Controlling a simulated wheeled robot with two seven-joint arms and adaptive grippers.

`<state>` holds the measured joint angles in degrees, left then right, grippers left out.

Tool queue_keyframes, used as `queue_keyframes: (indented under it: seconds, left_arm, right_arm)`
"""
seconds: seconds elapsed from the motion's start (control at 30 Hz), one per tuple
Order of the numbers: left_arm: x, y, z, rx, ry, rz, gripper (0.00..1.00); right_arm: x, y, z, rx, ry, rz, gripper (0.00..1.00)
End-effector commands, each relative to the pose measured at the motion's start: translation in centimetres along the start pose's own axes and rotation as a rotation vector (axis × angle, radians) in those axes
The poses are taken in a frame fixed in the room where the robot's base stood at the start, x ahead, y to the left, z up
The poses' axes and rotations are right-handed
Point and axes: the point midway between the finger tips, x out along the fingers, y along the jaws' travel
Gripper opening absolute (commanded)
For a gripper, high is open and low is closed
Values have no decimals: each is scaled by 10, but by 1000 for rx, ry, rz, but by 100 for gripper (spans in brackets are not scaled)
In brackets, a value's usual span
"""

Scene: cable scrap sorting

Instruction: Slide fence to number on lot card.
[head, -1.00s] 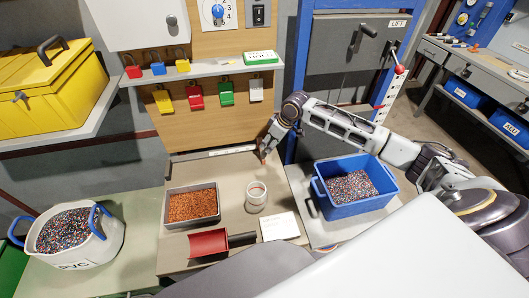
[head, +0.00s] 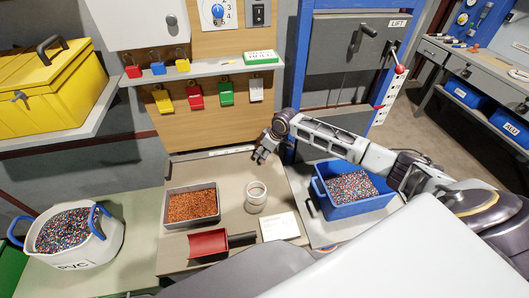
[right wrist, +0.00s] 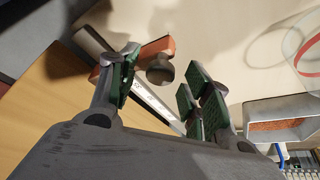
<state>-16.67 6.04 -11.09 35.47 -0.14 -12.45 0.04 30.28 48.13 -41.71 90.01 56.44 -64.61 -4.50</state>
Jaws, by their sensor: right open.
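My right gripper (head: 262,154) is over the back edge of the bench, above the right end of a pale rail. In the right wrist view its fingers (right wrist: 162,84) are spread. A dark round knob (right wrist: 160,70) on an orange-brown block, seemingly the fence (right wrist: 158,47), shows between and beyond the fingertips; I see no grip on it. A pale scale strip with small marks (right wrist: 153,101) runs beneath; its numbers are unreadable. The white lot card (head: 280,226) lies at the bench's front right, its print too small to read. My left gripper is out of view.
On the bench are a tray of copper-coloured granules (head: 192,220), a clear round cup (head: 256,203) and a red scoop (head: 208,243). A blue bin (head: 358,209) stands right, below my right arm. A PVC tub (head: 108,250) stands left.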

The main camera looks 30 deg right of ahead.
Motion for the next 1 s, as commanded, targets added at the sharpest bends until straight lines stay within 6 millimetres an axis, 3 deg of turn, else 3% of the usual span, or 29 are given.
queue_keyframes:
  seconds: [0.13,0.5,0.77,1.0]
  left_arm:
    - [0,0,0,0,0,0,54]
    - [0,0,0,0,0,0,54]
    - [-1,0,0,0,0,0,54]
    - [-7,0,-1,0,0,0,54]
  right_arm:
    - [0,0,0,0,0,0,46]
    - [0,0,0,0,0,0,0]
    - [0,-2,-1,0,0,-1,0]
    - [5,-15,-14,0,1,-4,0]
